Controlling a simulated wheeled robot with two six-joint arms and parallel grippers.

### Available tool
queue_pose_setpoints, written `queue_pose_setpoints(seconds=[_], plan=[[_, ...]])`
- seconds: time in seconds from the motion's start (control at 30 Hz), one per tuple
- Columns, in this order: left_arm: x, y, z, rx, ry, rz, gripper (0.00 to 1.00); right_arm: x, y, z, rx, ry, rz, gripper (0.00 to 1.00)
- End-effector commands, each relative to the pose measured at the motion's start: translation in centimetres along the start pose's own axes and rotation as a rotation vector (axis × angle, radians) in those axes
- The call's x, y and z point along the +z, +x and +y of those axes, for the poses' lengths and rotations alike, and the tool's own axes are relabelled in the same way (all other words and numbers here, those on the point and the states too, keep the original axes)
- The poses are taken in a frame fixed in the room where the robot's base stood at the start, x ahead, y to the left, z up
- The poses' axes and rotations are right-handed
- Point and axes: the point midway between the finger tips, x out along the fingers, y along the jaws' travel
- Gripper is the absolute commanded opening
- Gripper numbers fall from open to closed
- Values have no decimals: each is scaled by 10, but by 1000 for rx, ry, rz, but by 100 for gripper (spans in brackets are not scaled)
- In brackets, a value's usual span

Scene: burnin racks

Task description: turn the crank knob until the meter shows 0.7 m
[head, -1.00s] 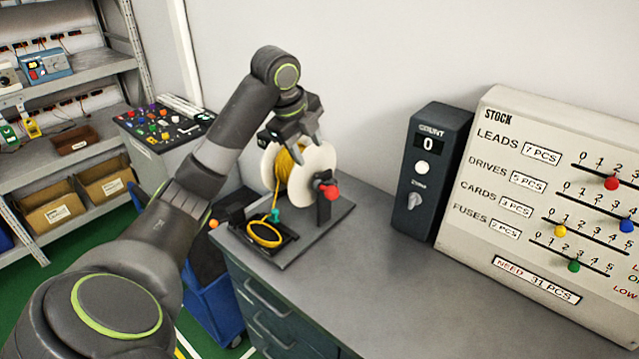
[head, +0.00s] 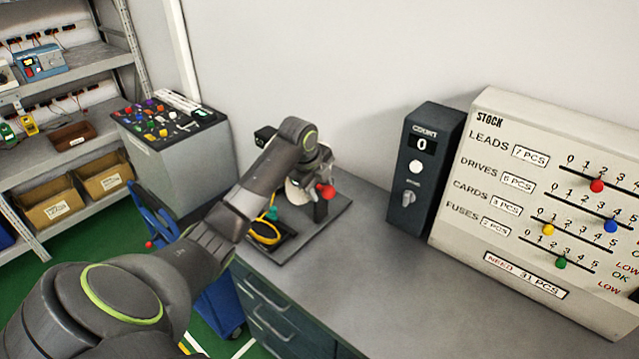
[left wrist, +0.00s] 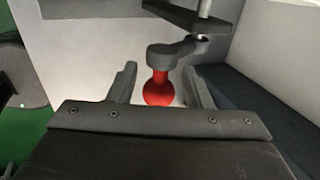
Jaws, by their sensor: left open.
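The crank knob is a red ball (head: 326,191) on a dark crank arm at the right side of the spool stand. It also shows in the left wrist view (left wrist: 159,92), between the two fingers. My left gripper (left wrist: 160,78) is open around the knob's line of view, and I cannot tell whether either finger touches it. In the head view my forearm and wrist hide most of the white spool (head: 297,192). Yellow cord (head: 266,232) lies looped at the stand's front left. A dark box labelled COUNT (head: 423,144) shows 0. No reading in metres is legible. My right gripper is not in view.
The spool stand's dark base plate (head: 325,226) rests on the grey bench (head: 345,275). A STOCK board (head: 500,240) with coloured sliders stands to the right. A control console (head: 170,125) and shelves are at the left. The bench front is clear.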

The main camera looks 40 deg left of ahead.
Motion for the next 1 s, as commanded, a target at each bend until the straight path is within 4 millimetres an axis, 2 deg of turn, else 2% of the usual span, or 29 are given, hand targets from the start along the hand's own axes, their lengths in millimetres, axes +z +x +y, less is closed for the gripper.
queue_pose_setpoints(seconds=[0.2, 0.53, 0.77, 1.0], plan=[[0, 0, 0, 0, 0, 0, 44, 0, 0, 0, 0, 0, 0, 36], [0, 0, 0, 0, 0, 1, 1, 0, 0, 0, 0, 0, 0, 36], [-1, 2, 1, 0, 0, 2, 0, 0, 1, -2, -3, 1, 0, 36], [-1, 15, 12, 8, -2, 4, 0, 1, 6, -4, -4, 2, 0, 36]])
